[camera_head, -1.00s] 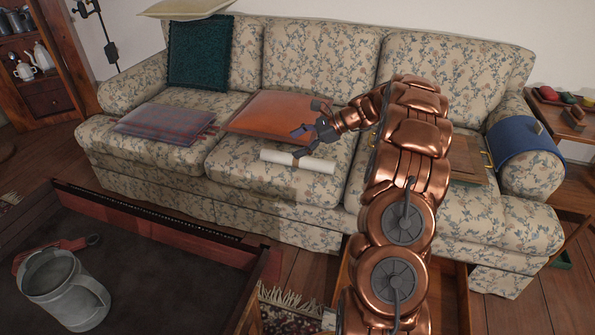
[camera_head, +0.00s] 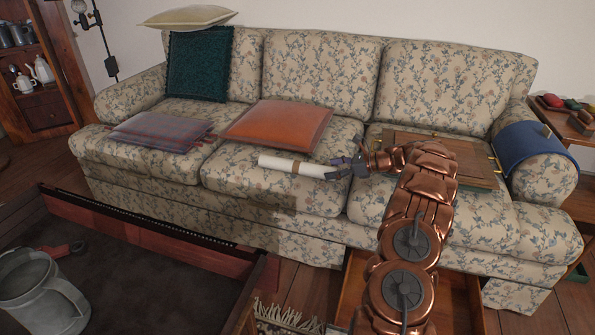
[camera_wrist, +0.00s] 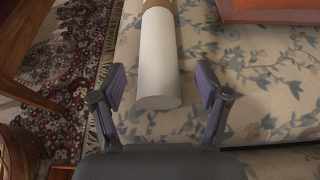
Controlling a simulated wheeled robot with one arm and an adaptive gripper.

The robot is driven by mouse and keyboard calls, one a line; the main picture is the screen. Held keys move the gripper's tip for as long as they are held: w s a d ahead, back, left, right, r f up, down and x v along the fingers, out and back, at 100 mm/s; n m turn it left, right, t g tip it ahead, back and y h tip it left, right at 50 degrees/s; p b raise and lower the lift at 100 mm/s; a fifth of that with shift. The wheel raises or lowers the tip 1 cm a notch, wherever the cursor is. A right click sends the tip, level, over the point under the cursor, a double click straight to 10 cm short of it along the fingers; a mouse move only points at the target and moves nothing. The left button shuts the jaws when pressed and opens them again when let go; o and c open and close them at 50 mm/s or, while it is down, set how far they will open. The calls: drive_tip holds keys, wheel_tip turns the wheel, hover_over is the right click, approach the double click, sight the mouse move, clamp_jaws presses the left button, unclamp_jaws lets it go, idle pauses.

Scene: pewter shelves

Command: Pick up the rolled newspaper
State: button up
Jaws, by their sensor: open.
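The rolled newspaper (camera_head: 297,167) is a white roll with a brown band around its middle. It lies on the front of the sofa's middle seat cushion. In the wrist view the roll (camera_wrist: 159,60) points away from me, its near end lying between the finger pads. My gripper (camera_head: 341,168) is at the roll's right end. In the wrist view my gripper (camera_wrist: 160,88) is open, with one purple-padded finger on each side of the roll and gaps between pads and paper.
An orange cushion (camera_head: 278,126) lies just behind the roll. Folded plaid cloth (camera_head: 160,130) is on the left seat, and a wooden board (camera_head: 450,160) on the right seat. A low table (camera_head: 110,265) with a grey watering can (camera_head: 40,295) stands in front at left.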

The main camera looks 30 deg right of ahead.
sight(319, 170)
drive_tip(key=shift+w+a+f+b, duration=0.4)
drive_tip(key=shift+w+f+b, duration=0.05)
drive_tip(key=shift+b, duration=0.1)
drive_tip(key=b+x, duration=0.1)
drive_tip(key=x, duration=0.2)
drive_tip(key=shift+a+b, duration=0.1)
drive_tip(key=shift+b, duration=0.25)
drive_tip(key=shift+w+a, duration=0.25)
drive_tip(key=shift+w, duration=0.05)
drive_tip(key=shift+c, duration=0.3)
drive_tip(key=c, duration=1.3)
drive_tip(key=shift+r, duration=0.1)
